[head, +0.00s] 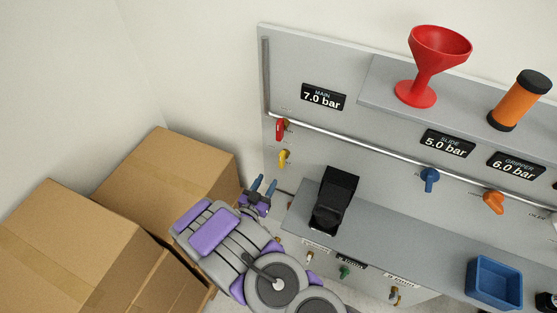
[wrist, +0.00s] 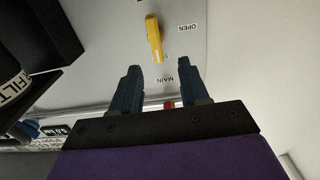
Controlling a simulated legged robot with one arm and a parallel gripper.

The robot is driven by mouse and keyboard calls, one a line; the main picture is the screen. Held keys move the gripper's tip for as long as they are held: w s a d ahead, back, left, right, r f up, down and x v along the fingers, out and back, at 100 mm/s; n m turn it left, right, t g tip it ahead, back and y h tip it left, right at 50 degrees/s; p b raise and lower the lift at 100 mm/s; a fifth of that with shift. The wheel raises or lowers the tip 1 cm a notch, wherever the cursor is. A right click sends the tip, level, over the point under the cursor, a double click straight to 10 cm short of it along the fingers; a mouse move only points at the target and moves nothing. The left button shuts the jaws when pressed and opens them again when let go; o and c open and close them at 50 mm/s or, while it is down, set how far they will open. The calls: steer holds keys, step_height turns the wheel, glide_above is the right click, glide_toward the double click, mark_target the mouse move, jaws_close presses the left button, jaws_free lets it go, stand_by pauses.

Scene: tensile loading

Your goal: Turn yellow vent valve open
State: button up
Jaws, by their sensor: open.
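The yellow vent valve (head: 284,157) sits on the grey panel at its left end, just below a red valve (head: 281,129). In the wrist view the yellow handle (wrist: 154,38) stands ahead of the fingertips, with an "OPEN" label beside it to the right. My gripper (head: 262,184) is open and empty, below the yellow valve in the head view. In the wrist view its two dark blue fingers (wrist: 158,68) point towards the handle, with a gap between them. The handle looks apart from the fingers. The red valve is mostly hidden behind my gripper in the wrist view.
A grey shelf (head: 420,228) with a black holder (head: 334,199) and a blue bin (head: 494,283) lies right of my gripper. Cardboard boxes (head: 170,180) stand at the left. A metal pipe (head: 370,147) runs along the panel. Blue (head: 429,178) and orange (head: 493,201) valves are farther right.

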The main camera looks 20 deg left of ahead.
mark_target(280, 162)
steer(key=w, duration=0.2)
steer(key=w+d, duration=0.1)
steer(key=w, duration=0.1)
steer(key=w+d+b, duration=0.1)
steer(key=w, duration=0.1)
steer(key=shift+w+r, duration=0.15)
steer(key=shift+w, duration=0.1)
steer(key=w, duration=0.2)
steer(key=w+a+b, duration=0.1)
steer(key=w, duration=0.1)
steer(key=shift+w+f, duration=0.2)
steer(key=shift+w, duration=0.1)
steer(key=shift+w+d+r, duration=0.15)
steer(key=shift+w+d, duration=0.1)
steer(key=shift+w, duration=0.15)
steer(key=shift+d+r, duration=0.1)
steer(key=shift+d, duration=0.2)
steer(key=shift+a, duration=0.35)
steer(key=c, duration=0.4)
steer(key=shift+d, duration=0.1)
jaws_close()
